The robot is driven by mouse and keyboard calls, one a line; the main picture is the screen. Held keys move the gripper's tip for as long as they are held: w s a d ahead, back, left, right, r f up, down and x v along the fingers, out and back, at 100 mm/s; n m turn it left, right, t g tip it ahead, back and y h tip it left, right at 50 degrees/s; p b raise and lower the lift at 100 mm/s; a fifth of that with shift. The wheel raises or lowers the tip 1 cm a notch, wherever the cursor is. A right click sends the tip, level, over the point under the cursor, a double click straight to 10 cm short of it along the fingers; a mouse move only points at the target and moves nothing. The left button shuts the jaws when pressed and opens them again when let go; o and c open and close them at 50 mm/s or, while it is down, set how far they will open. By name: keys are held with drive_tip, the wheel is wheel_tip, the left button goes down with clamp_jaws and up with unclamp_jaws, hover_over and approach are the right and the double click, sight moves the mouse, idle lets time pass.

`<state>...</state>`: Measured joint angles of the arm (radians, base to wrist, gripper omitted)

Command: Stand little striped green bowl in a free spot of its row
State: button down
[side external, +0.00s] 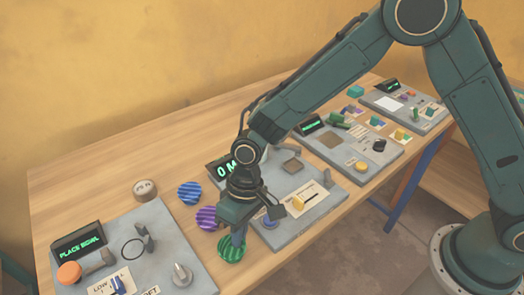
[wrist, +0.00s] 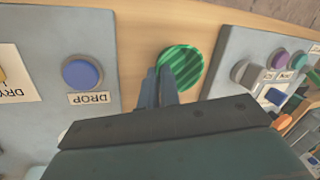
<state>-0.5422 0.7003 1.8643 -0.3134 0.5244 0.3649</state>
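The striped green bowl (side external: 231,249) is on the wooden table, between two grey control panels. It also shows in the wrist view (wrist: 182,68). My gripper (side external: 238,238) points down at the bowl's edge, and its fingers overlap the bowl in the side view. In the wrist view the two fingers (wrist: 160,80) are close together at the bowl's left edge. I cannot tell whether they pinch the rim. A striped purple bowl (side external: 207,218) and a striped blue bowl (side external: 189,192) lie in a line behind the green one.
The left panel (side external: 150,240) has a screen reading "PLACE BOWL" (side external: 80,243), an orange knob (side external: 69,272) and a ring. The middle panel (side external: 318,200) has a blue button (side external: 270,222), labelled DROP in the wrist view.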

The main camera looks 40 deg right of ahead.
drive_tip(key=c, duration=1.6)
unclamp_jaws()
drive_tip(key=shift+f, duration=0.1)
drive_tip(key=v, duration=1.2)
drive_tip(key=shift+a, duration=0.1)
drive_tip(key=shift+r, duration=0.25)
